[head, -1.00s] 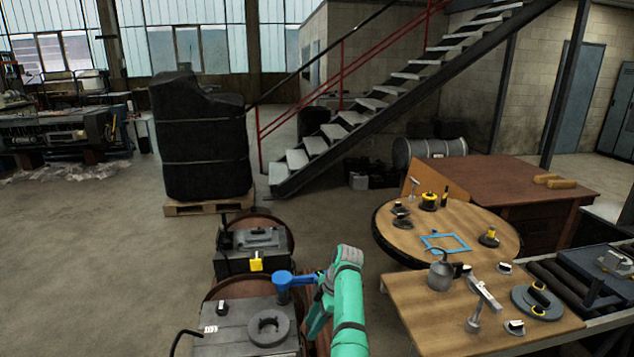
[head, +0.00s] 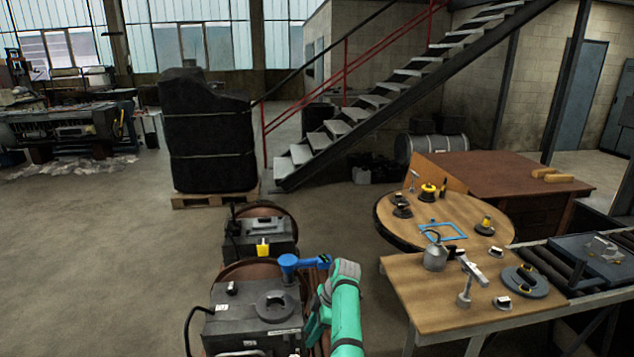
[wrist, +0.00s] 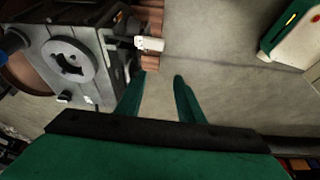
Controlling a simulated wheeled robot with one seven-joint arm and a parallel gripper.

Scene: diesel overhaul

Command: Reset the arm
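My gripper (wrist: 160,78) shows in the wrist view as two green fingers with a gap between them. It is open, and only floor shows in the gap. In the head view my green arm (head: 345,315) reaches low at the centre, and its fingers are mostly hidden. To the left of the arm is a grey box-shaped unit (head: 228,325) with a round grey ring (head: 275,306) on top. The ring also shows at upper left in the wrist view (wrist: 52,62). The gripper is beside this unit, apart from the ring.
A blue part (head: 289,264) stands close left of my arm. A second dark unit (head: 245,240) is behind. A wooden table (head: 400,290) with tools and a round table (head: 385,232) are at right. The floor at left (head: 100,260) is clear.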

